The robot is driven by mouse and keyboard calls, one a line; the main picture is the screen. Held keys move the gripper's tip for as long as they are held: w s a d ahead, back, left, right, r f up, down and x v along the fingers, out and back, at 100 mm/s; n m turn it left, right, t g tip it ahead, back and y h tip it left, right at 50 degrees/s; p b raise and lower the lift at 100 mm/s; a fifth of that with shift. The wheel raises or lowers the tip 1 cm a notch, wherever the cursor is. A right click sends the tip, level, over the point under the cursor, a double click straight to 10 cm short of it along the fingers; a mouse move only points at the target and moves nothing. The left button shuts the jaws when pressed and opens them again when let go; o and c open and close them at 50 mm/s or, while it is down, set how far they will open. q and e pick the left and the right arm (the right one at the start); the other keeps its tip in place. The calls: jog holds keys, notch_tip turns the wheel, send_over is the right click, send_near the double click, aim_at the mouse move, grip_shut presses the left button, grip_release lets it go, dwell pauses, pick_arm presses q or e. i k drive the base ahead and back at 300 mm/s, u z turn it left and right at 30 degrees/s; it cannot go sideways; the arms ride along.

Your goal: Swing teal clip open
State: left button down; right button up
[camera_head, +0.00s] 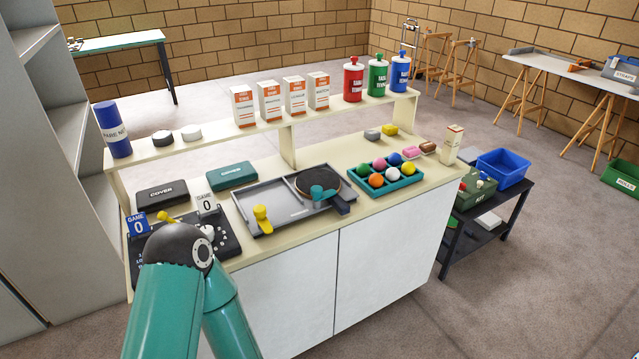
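The teal clip (322,193) is on the grey tray (277,212) on the counter, at the edge of a round black paddle (318,180). It looks closed over the paddle's edge, but it is too small to be sure. A yellow clip (262,219) stands on the front left part of the same tray. One of my teal arms rises at the lower left, with its dark joint in front of the scoreboard, well left of the tray. Its gripper does not show. My other arm and gripper are out of view too.
A dark scoreboard (226,240) with two number cards sits left of the tray. A teal ball tray (400,184) with several balls lies to the right. Covers (232,175) lie behind. A raised shelf (222,134) with boxes and bottles runs along the back.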

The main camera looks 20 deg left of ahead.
aim_at(317, 193)
jog(key=u, duration=0.05)
jog(key=i, duration=0.9)
jog(key=z, duration=0.1)
